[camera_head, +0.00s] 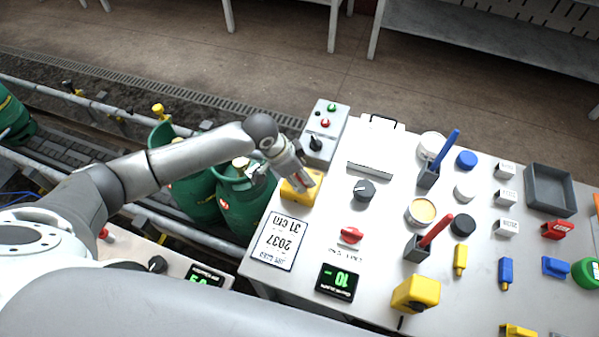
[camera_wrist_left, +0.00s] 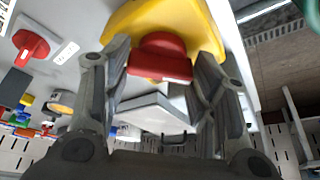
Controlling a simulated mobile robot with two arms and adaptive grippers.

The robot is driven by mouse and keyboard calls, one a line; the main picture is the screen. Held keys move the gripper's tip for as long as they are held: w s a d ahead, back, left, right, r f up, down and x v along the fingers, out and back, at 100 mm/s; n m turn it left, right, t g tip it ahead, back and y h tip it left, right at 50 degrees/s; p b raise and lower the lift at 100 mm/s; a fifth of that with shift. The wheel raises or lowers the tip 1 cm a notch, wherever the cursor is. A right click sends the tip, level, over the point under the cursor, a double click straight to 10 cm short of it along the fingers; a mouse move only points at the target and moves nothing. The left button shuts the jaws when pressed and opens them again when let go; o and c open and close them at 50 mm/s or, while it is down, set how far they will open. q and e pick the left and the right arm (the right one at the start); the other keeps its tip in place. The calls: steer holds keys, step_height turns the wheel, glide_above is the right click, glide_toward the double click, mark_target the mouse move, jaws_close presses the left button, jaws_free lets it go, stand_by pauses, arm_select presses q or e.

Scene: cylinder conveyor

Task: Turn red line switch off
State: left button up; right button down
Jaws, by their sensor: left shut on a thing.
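A yellow switch box (camera_head: 289,193) sits at the left edge of the white table, with my left gripper (camera_head: 301,181) over it. In the left wrist view its yellow body (camera_wrist_left: 200,22) carries a red knob (camera_wrist_left: 160,62). My left gripper's fingers are on both sides of this knob and shut on it. The fingers hide much of the box in the head view. A second red rotary switch (camera_head: 351,235), with a small label beside it, is on the tabletop to the right; it also shows in the left wrist view (camera_wrist_left: 30,42). My right gripper is not in view.
A grey control box (camera_head: 331,107) with buttons and a black knob stands behind the gripper. A black dial (camera_head: 364,189) and a display (camera_head: 337,281) are on the table (camera_head: 315,250). Green gas cylinders (camera_head: 245,205) stand left of the table, below my arm.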

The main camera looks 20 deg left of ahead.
arm_select(q)
steer(key=m+g, duration=0.1)
steer(key=m, duration=0.2)
steer(key=shift+w+m+h, duration=0.15)
steer(key=shift+m+h, duration=0.15)
steer(key=shift+h, duration=0.1)
steer(key=m+g+b, duration=0.1)
steer(key=m+b, duration=0.1)
steer(key=m, duration=0.1)
steer(key=shift+w+f+m, duration=0.1)
steer(key=shift+m, duration=0.2)
steer(key=m+g+b, duration=0.1)
steer(key=m+b, duration=0.1)
steer(key=m, duration=0.1)
steer(key=m+g+b, duration=0.1)
steer(key=m+b, duration=0.1)
steer(key=m, duration=0.1)
steer(key=shift+w+g, duration=0.15)
steer(key=shift+g, duration=0.25)
steer(key=shift+m+g+y+b, duration=0.6)
steer(key=shift+m+b, duration=0.5)
steer(key=shift+m, duration=1)
steer(key=o, duration=1)
